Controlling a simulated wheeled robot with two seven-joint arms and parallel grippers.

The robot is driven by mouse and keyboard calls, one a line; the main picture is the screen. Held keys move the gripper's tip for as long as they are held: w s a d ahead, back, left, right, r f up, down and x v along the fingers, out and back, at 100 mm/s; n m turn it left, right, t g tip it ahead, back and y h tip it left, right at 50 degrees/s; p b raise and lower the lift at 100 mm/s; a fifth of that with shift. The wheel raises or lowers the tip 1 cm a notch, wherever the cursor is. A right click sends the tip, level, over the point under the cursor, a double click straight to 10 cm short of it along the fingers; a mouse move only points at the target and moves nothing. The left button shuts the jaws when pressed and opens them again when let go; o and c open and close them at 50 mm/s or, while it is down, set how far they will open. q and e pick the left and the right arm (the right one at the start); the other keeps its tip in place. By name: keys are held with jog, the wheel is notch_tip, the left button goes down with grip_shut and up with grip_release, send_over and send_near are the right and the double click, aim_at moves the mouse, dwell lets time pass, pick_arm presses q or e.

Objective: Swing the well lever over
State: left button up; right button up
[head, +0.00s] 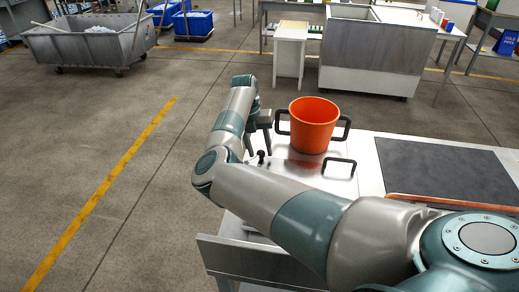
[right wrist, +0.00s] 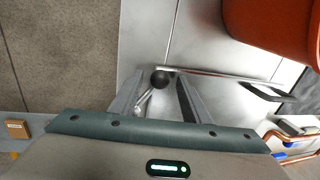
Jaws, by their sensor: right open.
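The well lever shows as a black ball knob (head: 261,154) on a thin metal rod, near the left edge of the steel counter. In the right wrist view the knob (right wrist: 160,78) appears between the two fingertips, with its rod running down toward the lower left. My right gripper (head: 258,147) is open, pointing down over the lever. In the right wrist view the gripper (right wrist: 160,88) shows its fingers apart on either side of the knob, with no clear contact. My left gripper is not in view.
An orange pot (head: 313,126) with black handles stands just right of the gripper. A dark mat (head: 440,172) and copper pipe (head: 440,202) are further right. Open floor lies left.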

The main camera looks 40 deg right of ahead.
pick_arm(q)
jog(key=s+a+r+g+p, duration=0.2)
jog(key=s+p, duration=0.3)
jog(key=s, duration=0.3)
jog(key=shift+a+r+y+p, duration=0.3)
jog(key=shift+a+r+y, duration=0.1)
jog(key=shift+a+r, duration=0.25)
pick_arm(e)
notch_tip(320, 180, up, 17)
jog(key=w+a, duration=0.2)
jog(key=shift+a, duration=0.2)
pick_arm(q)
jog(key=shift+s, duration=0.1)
pick_arm(e)
jog(key=shift+w+f, duration=0.1)
jog(key=shift+c, duration=0.6)
